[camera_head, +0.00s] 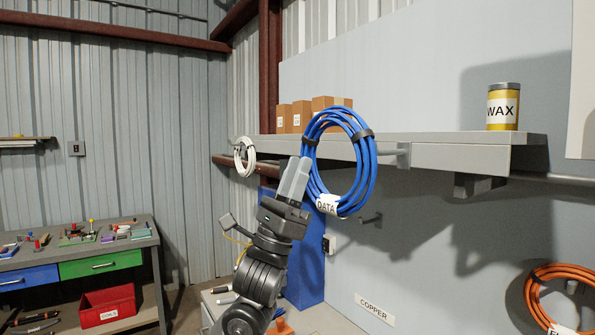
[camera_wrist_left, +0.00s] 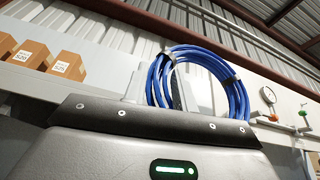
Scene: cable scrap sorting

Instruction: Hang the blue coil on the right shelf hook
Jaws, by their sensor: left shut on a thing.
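The blue coil (camera_head: 369,170), with dark ties and a white DATA tag (camera_head: 328,204), is upright in front of the shelf (camera_head: 455,155). My left gripper (camera_head: 297,178) is shut on the coil's left side and holds it up. The coil also shows above the gripper body in the wrist view (camera_wrist_left: 240,98). The right shelf hook (camera_head: 394,152) is a grey peg on the shelf's front, showing just right of the coil. The coil covers part of that area, so I cannot tell whether the peg passes inside the loop. My right gripper is out of view.
A white coil (camera_head: 241,160) hangs at the shelf's left part. Cardboard boxes (camera_head: 300,115) and a WAX can (camera_head: 502,108) stand on the shelf. An orange coil (camera_head: 535,290) hangs lower right near a COPPER label (camera_head: 375,308). A workbench (camera_head: 140,240) stands left.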

